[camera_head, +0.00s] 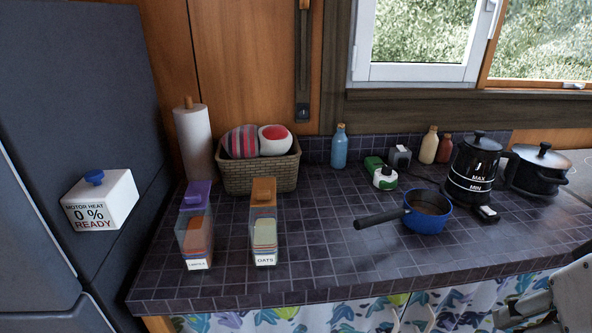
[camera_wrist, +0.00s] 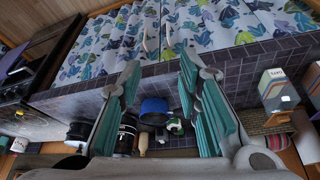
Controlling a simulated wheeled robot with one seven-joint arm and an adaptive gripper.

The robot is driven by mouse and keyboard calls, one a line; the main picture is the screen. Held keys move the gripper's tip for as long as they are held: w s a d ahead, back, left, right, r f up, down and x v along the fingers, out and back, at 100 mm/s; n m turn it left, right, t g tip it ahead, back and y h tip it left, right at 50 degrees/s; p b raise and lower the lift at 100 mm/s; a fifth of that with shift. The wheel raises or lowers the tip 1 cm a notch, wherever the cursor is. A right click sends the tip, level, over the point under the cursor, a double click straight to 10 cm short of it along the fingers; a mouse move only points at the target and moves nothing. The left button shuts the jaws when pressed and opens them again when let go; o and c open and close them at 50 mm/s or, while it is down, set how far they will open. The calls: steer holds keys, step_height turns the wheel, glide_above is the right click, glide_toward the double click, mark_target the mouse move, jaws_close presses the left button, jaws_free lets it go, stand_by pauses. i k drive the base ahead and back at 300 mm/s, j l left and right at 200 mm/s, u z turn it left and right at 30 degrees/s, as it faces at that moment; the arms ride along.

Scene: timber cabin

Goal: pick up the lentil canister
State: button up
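In the head view, a clear canister with a purple lid (camera_head: 197,222) stands upright at the left of the tiled counter. It has orange-brown contents, and its small label is too blurred to read surely. A similar canister labelled OATS (camera_head: 264,225) with a brown-orange lid stands to its right; it also shows in the wrist view (camera_wrist: 273,90). At the right edge of the wrist view, another canister (camera_wrist: 315,78) is partly cut off. My gripper (camera_wrist: 159,62) is open and empty, its teal-padded fingers wide apart, away from both canisters.
A wicker basket (camera_head: 259,175) and paper roll (camera_head: 194,140) stand behind the canisters. A blue pan (camera_head: 428,219) points its handle left. A black kettle (camera_head: 476,165), pot (camera_head: 540,170) and bottles stand right. A fridge (camera_head: 75,130) borders the left. The counter between canisters and pan is clear.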

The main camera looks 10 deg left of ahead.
mark_target(195, 231)
steer(key=k+j, duration=0.4)
steer(key=j, duration=0.15)
steer(key=k+j, duration=0.45)
steer(key=j+u, duration=0.05)
steer(key=j, duration=0.05)
